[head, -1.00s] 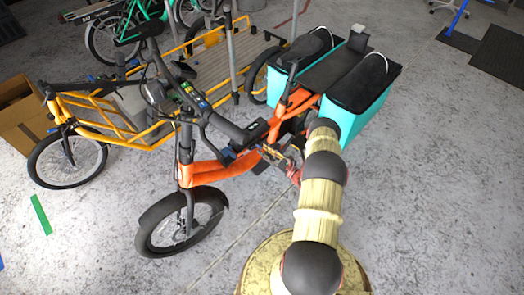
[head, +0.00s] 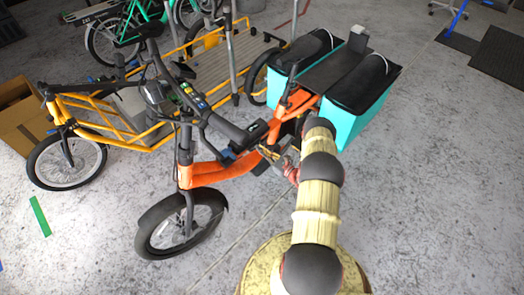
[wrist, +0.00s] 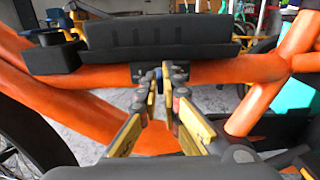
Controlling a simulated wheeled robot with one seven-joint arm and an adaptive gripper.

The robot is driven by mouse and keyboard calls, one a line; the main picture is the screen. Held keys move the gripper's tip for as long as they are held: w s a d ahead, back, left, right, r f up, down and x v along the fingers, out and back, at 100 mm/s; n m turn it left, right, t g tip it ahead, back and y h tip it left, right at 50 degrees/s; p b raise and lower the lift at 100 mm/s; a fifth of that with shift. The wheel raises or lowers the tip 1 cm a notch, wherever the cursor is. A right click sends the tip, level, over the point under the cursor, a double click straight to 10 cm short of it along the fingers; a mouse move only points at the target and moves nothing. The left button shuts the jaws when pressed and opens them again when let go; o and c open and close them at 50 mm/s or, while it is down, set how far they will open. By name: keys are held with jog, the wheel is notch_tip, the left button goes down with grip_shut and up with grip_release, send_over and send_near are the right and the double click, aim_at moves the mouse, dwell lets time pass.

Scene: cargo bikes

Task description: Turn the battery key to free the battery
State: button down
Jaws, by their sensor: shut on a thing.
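The battery (wrist: 155,38) is a long black block lying along the top of the bike's orange frame tube in the wrist view. Below it, a small dark lock housing (wrist: 140,73) sits on the tube. My gripper (wrist: 166,78) is in front of this housing, its fingertips closed on the small key (wrist: 159,73), of which only a bit of blue shows. The fingertips hide most of the key, so its angle cannot be told. In the head view my gripper (head: 282,157) is at the orange bike's (head: 210,172) middle, partly hidden by my arm.
Two turquoise bags (head: 352,110) with black lids hang at the bike's rear, close to my arm. A yellow cargo bike (head: 110,120) stands behind on the left. The concrete floor at the front right is clear.

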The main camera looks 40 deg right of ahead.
dwell(0.6)
jog(key=shift+d+f+m+b, duration=0.1)
jog(key=shift+m+b, duration=1.45)
jog(key=shift+m, duration=2.9)
jog(key=shift+d+f+m+b, duration=0.1)
jog(key=shift+m+b, duration=1.45)
jog(key=shift+m, duration=2.9)
jog(key=c, duration=2)
grip_release()
jog(key=shift+s, duration=0.1)
